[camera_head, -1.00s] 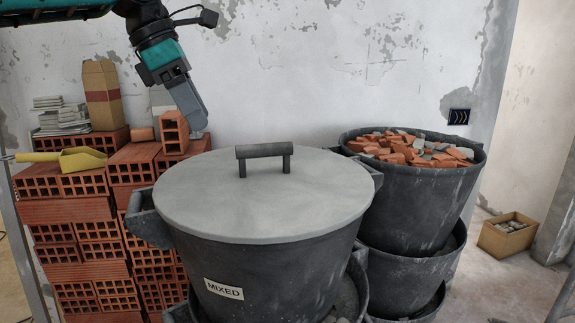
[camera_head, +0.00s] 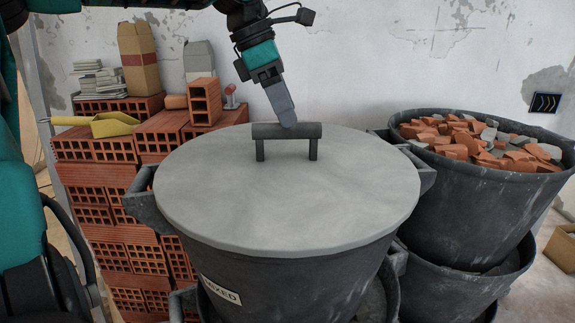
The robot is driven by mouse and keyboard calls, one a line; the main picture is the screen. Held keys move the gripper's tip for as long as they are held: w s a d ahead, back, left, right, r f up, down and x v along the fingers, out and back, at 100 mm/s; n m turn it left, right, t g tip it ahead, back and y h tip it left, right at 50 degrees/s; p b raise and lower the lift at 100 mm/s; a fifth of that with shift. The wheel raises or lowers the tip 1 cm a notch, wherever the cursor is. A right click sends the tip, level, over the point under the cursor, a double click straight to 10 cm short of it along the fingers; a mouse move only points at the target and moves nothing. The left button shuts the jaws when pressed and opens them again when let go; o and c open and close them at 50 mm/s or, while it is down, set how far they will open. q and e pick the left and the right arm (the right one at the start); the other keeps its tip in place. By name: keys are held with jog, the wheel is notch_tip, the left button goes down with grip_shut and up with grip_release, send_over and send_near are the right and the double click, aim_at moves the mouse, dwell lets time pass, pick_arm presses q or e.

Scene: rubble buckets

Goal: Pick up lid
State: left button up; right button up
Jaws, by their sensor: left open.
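The lid (camera_head: 285,205) is a grey round disc with a dark bar handle (camera_head: 286,131) on two posts. It lies on the black bucket labelled MIXED (camera_head: 300,285). My left gripper (camera_head: 287,120) points down at the handle, its fingertips at or just behind the bar. I cannot tell whether it touches. Its fingers line up in this view, so only one shows clearly; it is open and holds nothing that I can see. My right gripper is not in view.
A black bucket of brick rubble (camera_head: 462,200) stands close on the right, stacked on others. Stacked red bricks (camera_head: 105,180) on the left carry a yellow scoop (camera_head: 110,124) and cardboard packages (camera_head: 140,57). A wall is behind.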

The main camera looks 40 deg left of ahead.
aim_at(291, 134)
pick_arm(q)
jog(key=x, duration=0.5)
jog(key=shift+s+a+f, duration=0.15)
jog(key=shift+s+a, duration=0.15)
jog(key=shift+s, duration=0.15)
jog(key=shift+w+d+f, duration=0.15)
jog(key=shift+f, duration=0.2)
grip_shut()
jog(key=shift+r, duration=0.1)
